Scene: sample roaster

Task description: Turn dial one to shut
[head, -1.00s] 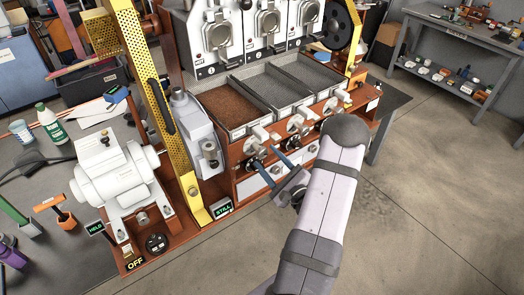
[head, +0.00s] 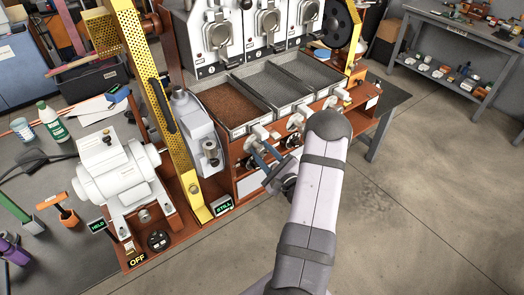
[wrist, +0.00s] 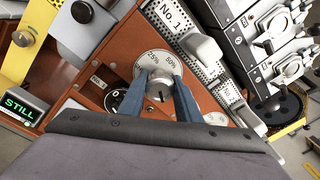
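I cannot tell whether the fingers touch the knob. The fingers cover part of the dial face, so its setting is not clear. In the head view my gripper (head: 264,160) is at the front panel, below the brown-filled left tray (head: 233,103), and my arm hides much of the panel.
A smaller black knob (wrist: 115,100) lies left of the dial. A metal chute (wrist: 203,50) sticks out to the right. A yellow post (head: 172,120) and a green STILL display (head: 223,206) stand left of the panel. The floor in front is clear.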

